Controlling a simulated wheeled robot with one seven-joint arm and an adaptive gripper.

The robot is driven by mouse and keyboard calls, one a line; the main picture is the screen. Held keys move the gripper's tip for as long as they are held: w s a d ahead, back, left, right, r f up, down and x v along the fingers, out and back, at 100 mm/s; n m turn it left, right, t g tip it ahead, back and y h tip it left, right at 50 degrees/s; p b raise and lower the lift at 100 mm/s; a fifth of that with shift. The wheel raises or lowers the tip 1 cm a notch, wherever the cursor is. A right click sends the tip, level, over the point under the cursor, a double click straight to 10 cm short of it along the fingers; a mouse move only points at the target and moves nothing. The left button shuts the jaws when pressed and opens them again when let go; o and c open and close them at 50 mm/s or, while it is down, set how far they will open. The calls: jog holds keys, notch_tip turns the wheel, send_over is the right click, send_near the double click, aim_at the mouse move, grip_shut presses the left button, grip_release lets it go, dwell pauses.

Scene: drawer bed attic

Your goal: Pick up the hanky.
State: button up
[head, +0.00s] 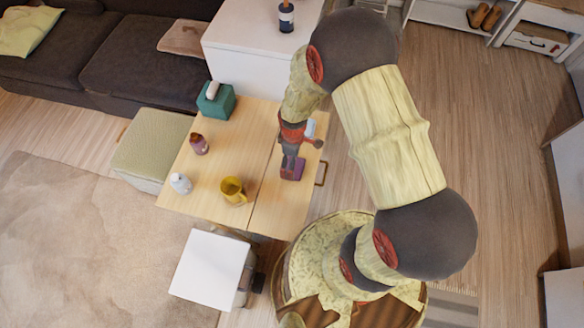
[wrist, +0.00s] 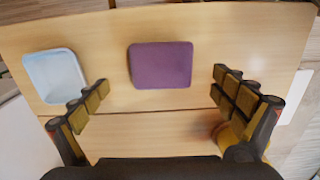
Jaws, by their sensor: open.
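A purple folded cloth, which looks like the hanky (wrist: 160,65), lies flat on the wooden table (wrist: 180,125). In the head view the hanky (head: 298,170) shows partly behind my gripper. My gripper (wrist: 163,90) is open and empty. It is above the table, with the hanky between and a little beyond its two fingertips in the wrist view. In the head view my gripper (head: 289,168) points down over the table's right part. I cannot tell its exact height above the cloth.
A pale blue shallow dish-like thing (wrist: 54,75) lies left of the hanky, near the left finger.

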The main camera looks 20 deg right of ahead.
notch_tip(320, 180, down, 5)
jog(key=shift+s+f+b, duration=0.1)
jog(key=shift+b, duration=0.95)
jog(key=c, duration=1.2)
jog(key=shift+r, duration=0.25)
